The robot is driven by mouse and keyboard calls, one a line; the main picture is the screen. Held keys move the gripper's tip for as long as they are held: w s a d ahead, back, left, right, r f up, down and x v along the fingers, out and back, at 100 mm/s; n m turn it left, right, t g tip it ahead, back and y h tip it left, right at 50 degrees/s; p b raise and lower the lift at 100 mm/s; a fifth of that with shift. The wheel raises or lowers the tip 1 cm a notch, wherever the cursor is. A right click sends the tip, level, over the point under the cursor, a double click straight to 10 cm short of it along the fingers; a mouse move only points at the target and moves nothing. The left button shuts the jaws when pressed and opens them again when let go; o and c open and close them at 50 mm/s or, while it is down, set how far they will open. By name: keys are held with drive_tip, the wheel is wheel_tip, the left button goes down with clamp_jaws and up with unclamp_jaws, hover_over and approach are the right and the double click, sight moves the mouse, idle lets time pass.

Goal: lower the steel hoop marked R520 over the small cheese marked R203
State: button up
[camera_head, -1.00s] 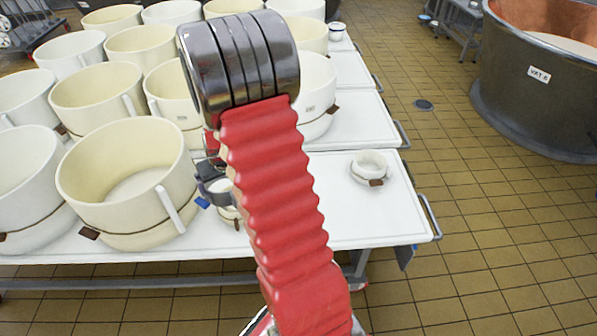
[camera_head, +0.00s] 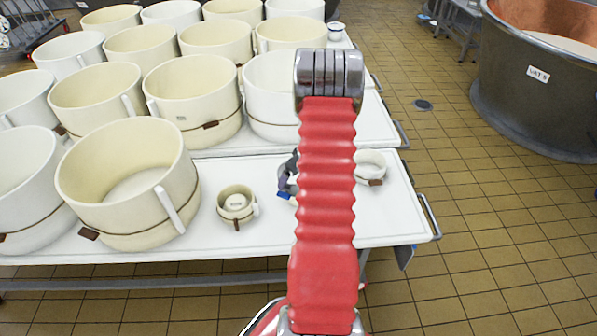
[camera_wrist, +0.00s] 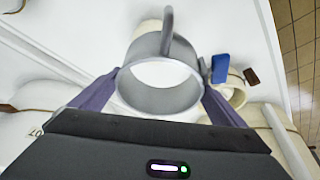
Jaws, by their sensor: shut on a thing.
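My gripper (camera_wrist: 160,105) is shut on a grey steel hoop (camera_wrist: 185,97), one purple-grey finger on each side. A blue tag (camera_wrist: 220,68) shows beside the hoop and a grey bar rises from its rim. White tabletop shows through it. In the head view my gripper (camera_head: 288,178) is mostly hidden behind my red arm. Two small round cream pieces with brown tags stand on the front table: one at left (camera_head: 238,216), one at right (camera_head: 371,160), partly hidden by my arm. The right one also shows in the wrist view (camera_wrist: 237,97). I cannot read R520 or R203.
Large cream moulds (camera_head: 128,180) crowd the left and back of the white tables. The front table (camera_head: 395,225) is clear at its right end. A big copper-lined vat (camera_head: 535,90) stands on the tiled floor at right.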

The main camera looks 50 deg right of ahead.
drive_tip(key=d+n, duration=0.1)
drive_tip(key=n, duration=0.1)
drive_tip(key=n+y, duration=0.1)
drive_tip(key=n, duration=0.1)
drive_tip(key=d+n+y, duration=0.1)
drive_tip(key=shift+w+d+n, duration=0.15)
drive_tip(key=shift+d+n, duration=0.15)
drive_tip(key=shift+n, duration=0.1)
drive_tip(key=shift+f, duration=0.1)
drive_tip(key=shift+f, duration=4.85)
drive_tip(key=shift+f, duration=0.7)
drive_tip(key=o, duration=1)
